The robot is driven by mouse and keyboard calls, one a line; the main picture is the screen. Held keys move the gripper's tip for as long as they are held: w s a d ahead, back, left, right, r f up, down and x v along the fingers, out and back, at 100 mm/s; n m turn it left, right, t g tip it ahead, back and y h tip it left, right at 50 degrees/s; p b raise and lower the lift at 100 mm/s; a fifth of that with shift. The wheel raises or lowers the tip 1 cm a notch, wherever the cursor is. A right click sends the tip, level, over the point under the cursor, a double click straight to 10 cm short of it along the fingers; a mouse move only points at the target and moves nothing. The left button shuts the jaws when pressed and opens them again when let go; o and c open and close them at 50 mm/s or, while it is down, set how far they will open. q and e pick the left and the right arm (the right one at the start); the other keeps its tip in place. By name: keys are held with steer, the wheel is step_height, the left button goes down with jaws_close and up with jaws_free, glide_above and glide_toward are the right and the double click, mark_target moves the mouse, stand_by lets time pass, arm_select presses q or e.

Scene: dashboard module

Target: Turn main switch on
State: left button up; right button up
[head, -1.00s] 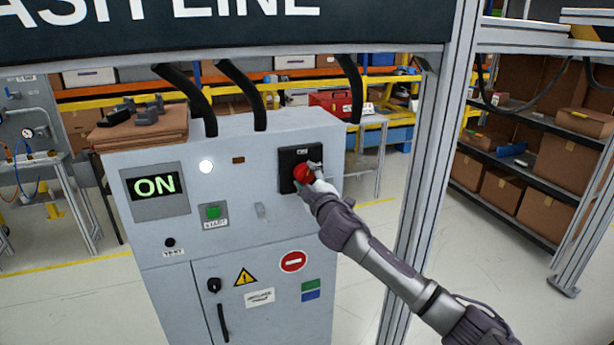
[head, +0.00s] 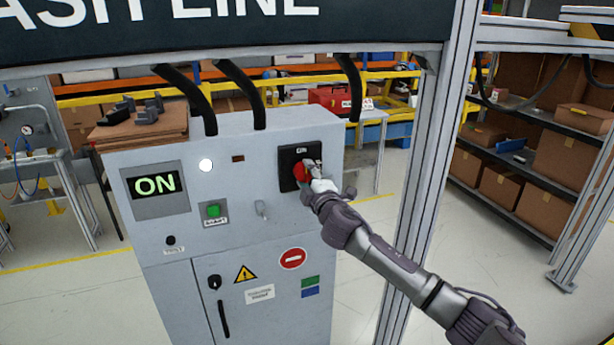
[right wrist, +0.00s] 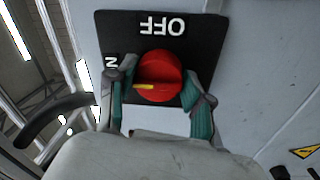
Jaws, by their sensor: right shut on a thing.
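The main switch is a red rotary knob (head: 301,172) on a black plate (head: 287,158) at the cabinet's upper right. In the right wrist view the knob (right wrist: 157,77) fills the middle, with a yellow mark on its left side pointing towards the partly covered ON label. The OFF label (right wrist: 162,27) stands upside down at the top. My right gripper (head: 313,176) is at the knob; in the wrist view its two fingers (right wrist: 158,88) close on the knob from both sides. The display (head: 156,185) reads ON. My left gripper is out of view.
The grey cabinet (head: 240,240) has a lit white lamp (head: 206,165), a green button (head: 213,211) and a door handle (head: 223,319). A metal post (head: 420,190) stands right of it, behind my right arm. Shelves with boxes (head: 519,194) are further right.

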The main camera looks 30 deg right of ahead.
steer(key=shift+f, duration=0.1)
steer(key=o, duration=1.2)
steer(key=shift+a, duration=0.1)
steer(key=v, duration=1.2)
